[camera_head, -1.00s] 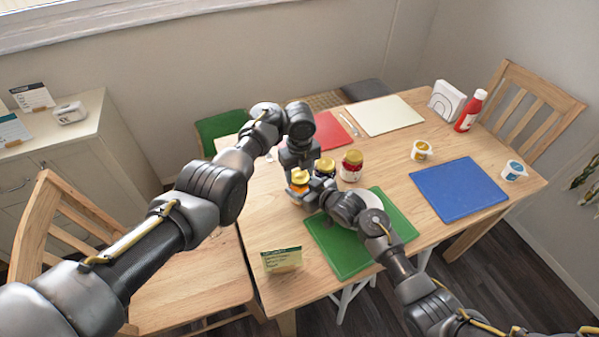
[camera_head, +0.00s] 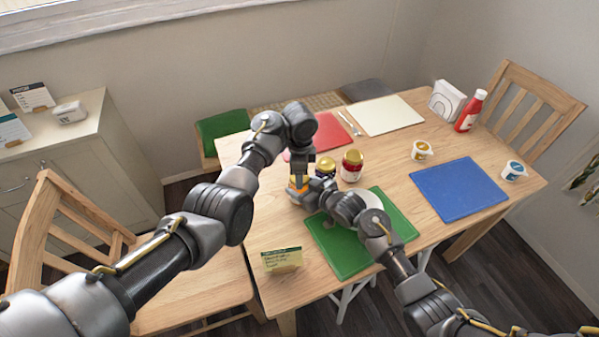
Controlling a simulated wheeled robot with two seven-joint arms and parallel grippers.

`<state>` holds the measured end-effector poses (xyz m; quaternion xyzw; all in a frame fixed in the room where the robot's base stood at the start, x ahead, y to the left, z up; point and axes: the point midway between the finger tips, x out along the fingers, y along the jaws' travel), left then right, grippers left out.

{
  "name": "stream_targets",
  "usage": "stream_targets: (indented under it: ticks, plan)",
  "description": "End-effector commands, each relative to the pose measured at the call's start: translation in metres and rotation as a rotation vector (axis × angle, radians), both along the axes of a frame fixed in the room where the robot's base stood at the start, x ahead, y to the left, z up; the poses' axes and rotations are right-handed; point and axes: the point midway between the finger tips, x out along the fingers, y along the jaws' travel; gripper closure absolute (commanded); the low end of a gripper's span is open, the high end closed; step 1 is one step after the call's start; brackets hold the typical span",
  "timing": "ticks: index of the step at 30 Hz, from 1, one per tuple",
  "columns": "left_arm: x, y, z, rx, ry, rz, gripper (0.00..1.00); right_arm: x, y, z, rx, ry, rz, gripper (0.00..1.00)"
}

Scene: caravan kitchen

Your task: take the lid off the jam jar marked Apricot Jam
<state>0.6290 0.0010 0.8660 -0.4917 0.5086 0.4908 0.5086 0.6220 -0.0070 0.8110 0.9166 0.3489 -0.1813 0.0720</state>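Three jars with gold lids stand near the table's middle. The leftmost, with orange contents (camera_head: 302,189), fits apricot jam, but its label is not readable. My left gripper (camera_head: 298,183) points down right over its top and hides most of its lid; whether it touches the lid is unclear. My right gripper (camera_head: 308,197) reaches in low from the right at this jar's side; its fingers are largely hidden. I cannot tell whether either gripper is open or shut. A dark jar (camera_head: 325,168) and a red jar (camera_head: 351,166) stand just behind to the right.
A small card (camera_head: 283,260) stands at the table's front left. A blue mat (camera_head: 458,189), two small cups and a red bottle (camera_head: 470,111) are farther right.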

Motion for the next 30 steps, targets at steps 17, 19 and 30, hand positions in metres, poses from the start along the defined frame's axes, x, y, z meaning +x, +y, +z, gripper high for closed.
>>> stream_targets:
  ticks: [17, 19, 30]
  plan:
    - [0.000, -0.001, 0.014, -0.001, -0.001, -0.002, 0.74, 0.000, 0.000, -0.001, -0.002, 0.001, -0.001, 1.00]
    - [0.000, -0.001, 0.016, -0.001, 0.000, -0.002, 0.74, 0.000, 0.000, -0.001, -0.002, 0.001, -0.001, 1.00]
    - [0.000, 0.000, 0.022, 0.000, 0.000, -0.002, 0.74, 0.000, 0.000, -0.001, -0.001, 0.001, 0.000, 1.00]
